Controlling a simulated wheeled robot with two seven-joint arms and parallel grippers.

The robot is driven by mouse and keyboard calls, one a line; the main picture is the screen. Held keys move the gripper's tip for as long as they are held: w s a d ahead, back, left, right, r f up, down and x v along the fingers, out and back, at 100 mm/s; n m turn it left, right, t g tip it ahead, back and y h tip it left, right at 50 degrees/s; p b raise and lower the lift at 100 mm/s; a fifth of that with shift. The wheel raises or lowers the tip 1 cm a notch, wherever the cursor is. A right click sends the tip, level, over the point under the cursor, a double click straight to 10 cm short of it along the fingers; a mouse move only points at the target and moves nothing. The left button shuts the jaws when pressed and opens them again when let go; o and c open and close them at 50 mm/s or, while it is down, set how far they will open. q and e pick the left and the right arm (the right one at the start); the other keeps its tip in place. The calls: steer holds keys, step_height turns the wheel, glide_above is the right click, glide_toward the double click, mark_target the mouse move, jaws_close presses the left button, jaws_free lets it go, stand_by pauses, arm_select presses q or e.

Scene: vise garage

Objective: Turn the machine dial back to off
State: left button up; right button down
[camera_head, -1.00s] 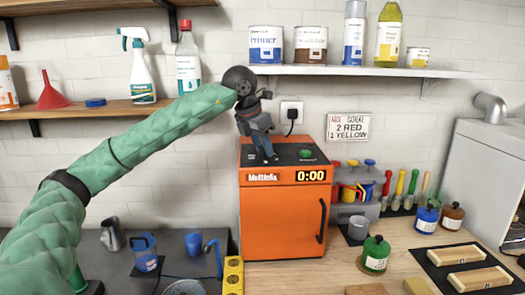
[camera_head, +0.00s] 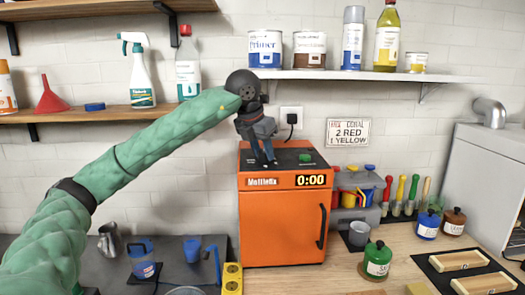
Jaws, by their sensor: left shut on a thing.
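The orange machine (camera_head: 283,225) stands against the back wall with a black top panel (camera_head: 290,158), and its display (camera_head: 311,180) reads 0:00. A green round button (camera_head: 305,157) sits on the right of the panel. My left gripper (camera_head: 267,162) points down onto the left part of the panel. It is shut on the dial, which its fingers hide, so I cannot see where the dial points. My right gripper is out of view.
A shelf with cans and bottles (camera_head: 365,74) hangs above the machine. A sign reading 2 RED 1 YELLOW (camera_head: 348,132) is on the wall. A green jar (camera_head: 377,260) stands at the right front, and a yellow block (camera_head: 232,278) at the left front.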

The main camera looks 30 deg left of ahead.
arm_select(q)
steer(key=o, duration=1)
steer(key=shift+c, duration=0.2)
steer(key=shift+r, duration=0.1)
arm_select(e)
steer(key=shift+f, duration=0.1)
arm_select(q)
steer(key=b+v, duration=0.1)
steer(key=v, duration=0.6)
steer(key=shift+r+b, duration=0.25)
steer(key=shift+b, duration=0.1)
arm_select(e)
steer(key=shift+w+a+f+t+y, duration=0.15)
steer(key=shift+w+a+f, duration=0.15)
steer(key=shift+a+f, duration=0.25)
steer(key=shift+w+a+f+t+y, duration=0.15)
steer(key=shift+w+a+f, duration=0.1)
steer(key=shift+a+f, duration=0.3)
arm_select(q)
steer(key=shift+s, duration=0.1)
